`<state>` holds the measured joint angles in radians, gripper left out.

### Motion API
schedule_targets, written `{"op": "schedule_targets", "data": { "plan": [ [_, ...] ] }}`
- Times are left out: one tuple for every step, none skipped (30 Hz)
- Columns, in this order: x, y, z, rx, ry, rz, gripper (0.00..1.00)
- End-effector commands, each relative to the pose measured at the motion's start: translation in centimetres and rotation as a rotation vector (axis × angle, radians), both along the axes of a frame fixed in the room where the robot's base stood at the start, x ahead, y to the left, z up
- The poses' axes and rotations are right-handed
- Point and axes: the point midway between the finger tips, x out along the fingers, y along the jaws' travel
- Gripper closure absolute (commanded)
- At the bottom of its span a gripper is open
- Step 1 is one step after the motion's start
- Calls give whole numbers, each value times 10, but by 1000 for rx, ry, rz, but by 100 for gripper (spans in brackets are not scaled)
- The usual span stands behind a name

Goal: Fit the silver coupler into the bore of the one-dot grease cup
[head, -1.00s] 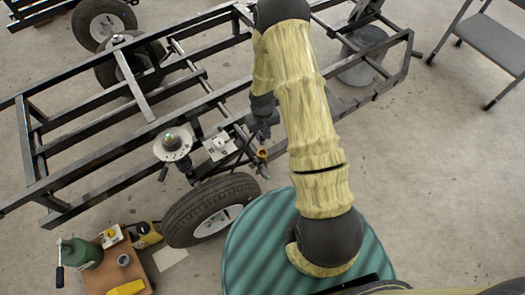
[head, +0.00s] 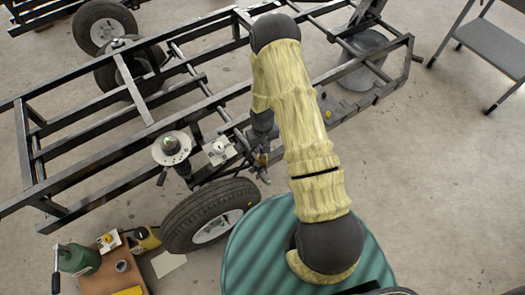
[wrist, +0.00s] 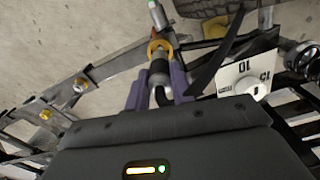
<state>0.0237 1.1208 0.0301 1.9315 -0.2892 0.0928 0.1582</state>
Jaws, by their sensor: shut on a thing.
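My gripper (wrist: 158,72) has its two purple fingers closed on a short dark cylinder with a brass-coloured ring (wrist: 160,48). A silver piece with a green end (wrist: 156,16) lies in line beyond the ring; I take it for the silver coupler, but cannot tell how it joins the held part. In the head view my gripper (head: 262,153) hangs beside the trailer frame, above the tyre. I cannot make out the one-dot grease cup or its bore for certain.
A white plate (wrist: 238,76) printed with numbers sits right of my gripper, and a round disc (head: 172,149) stands on the frame. The black frame rails (head: 100,152) and tyre (head: 211,213) crowd the gripper. A brown board (head: 100,283) holds several items at lower left.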

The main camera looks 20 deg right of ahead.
Motion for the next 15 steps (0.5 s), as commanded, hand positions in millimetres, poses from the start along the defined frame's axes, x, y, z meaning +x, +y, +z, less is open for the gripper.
{"op": "schedule_targets", "data": {
  "plan": [
    [0,0,0,0,0,0,100],
    [0,0,-2,0,1,0,100],
    [0,0,-5,0,1,0,100],
    [-1,0,-8,0,2,0,100],
    [-1,0,-12,0,2,0,100],
    [-1,0,-18,0,2,0,100],
    [-1,0,-23,0,3,0,100],
    [-1,0,-28,0,4,0,100],
    [-1,0,-32,0,3,0,100],
    [-1,0,-35,0,2,0,100],
    [0,0,-37,0,1,0,100],
    [0,0,-38,0,1,0,100],
    [0,0,-38,0,0,0,100],
    [0,0,-38,0,0,0,100],
    [0,0,-37,0,0,0,100]
  ]
}}
